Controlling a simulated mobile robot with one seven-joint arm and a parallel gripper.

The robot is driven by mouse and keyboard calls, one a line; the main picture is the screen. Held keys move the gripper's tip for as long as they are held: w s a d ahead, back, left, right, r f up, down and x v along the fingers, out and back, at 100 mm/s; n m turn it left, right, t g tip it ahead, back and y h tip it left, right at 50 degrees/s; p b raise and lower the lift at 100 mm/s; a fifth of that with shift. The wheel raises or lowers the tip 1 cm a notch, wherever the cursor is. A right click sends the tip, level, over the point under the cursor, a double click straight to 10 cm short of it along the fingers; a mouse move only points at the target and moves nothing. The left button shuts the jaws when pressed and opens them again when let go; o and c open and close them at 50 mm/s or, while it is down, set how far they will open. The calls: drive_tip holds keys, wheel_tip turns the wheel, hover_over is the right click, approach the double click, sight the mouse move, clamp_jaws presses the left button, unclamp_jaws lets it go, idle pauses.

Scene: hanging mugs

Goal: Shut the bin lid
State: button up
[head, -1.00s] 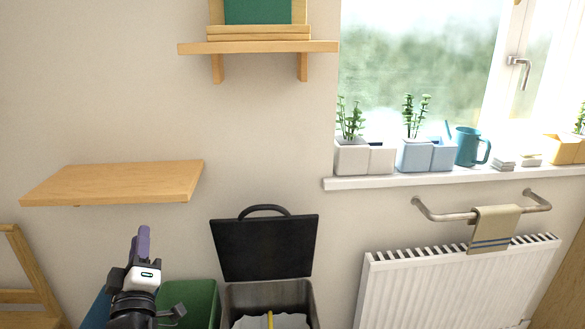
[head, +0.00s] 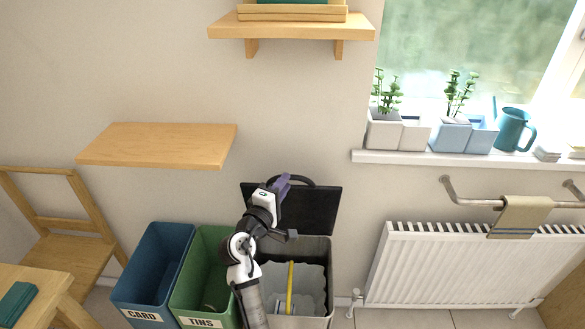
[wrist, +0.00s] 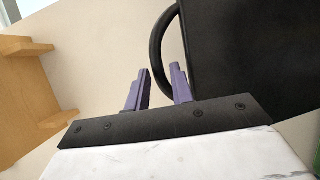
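The grey bin (head: 321,262) stands against the wall with its black lid (head: 318,212) raised upright at the back. A grey liner and a yellow stick-like item show inside the bin. The lid's curved black handle (wrist: 157,52) rises from its top edge; it also shows in the head view (head: 300,181). My gripper (head: 284,184) is in front of the lid's upper left part, near the handle.
A green TINS bin (head: 203,262) and a blue CARD bin (head: 152,268) stand left of the grey bin. A wooden shelf (head: 160,145) juts out at upper left, another (head: 290,30) above. A white radiator (head: 450,264) is at right.

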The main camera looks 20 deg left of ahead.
drive_tip(key=shift+w+d+r+p, duration=0.1)
drive_tip(key=shift+w+p, duration=0.1)
drive_tip(key=shift+w, duration=0.7)
drive_tip(key=shift+w+d+p, duration=0.1)
drive_tip(key=shift+w+p, duration=0.05)
drive_tip(key=shift+w, duration=0.8)
drive_tip(key=shift+w+d+r+p, duration=0.1)
drive_tip(key=shift+w+p, duration=0.1)
drive_tip(key=shift+w, duration=0.7)
clamp_jaws()
drive_tip(key=shift+f, duration=0.1)
